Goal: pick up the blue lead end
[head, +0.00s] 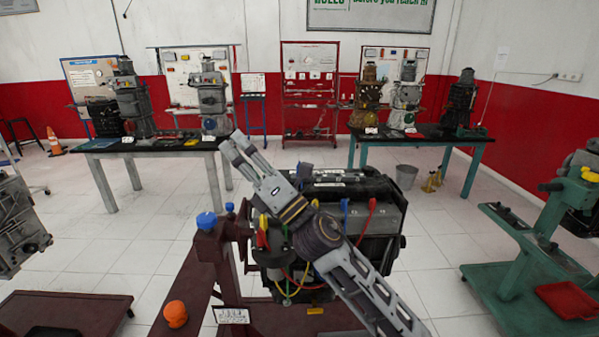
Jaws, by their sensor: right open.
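A blue lead end (345,206) stands upright on the front right of the dark engine trainer (385,247), next to a red lead end (371,205). My right arm crosses in front of the trainer from the lower right. My right gripper (232,146) points up and left, above the trainer's left side. It is open and holds nothing I can see, with its fingers apart from the blue lead end. My arm hides part of the trainer's front and its wiring. My left gripper is not in view.
A green stand (520,285) is at the right. Tables with engines stand behind.

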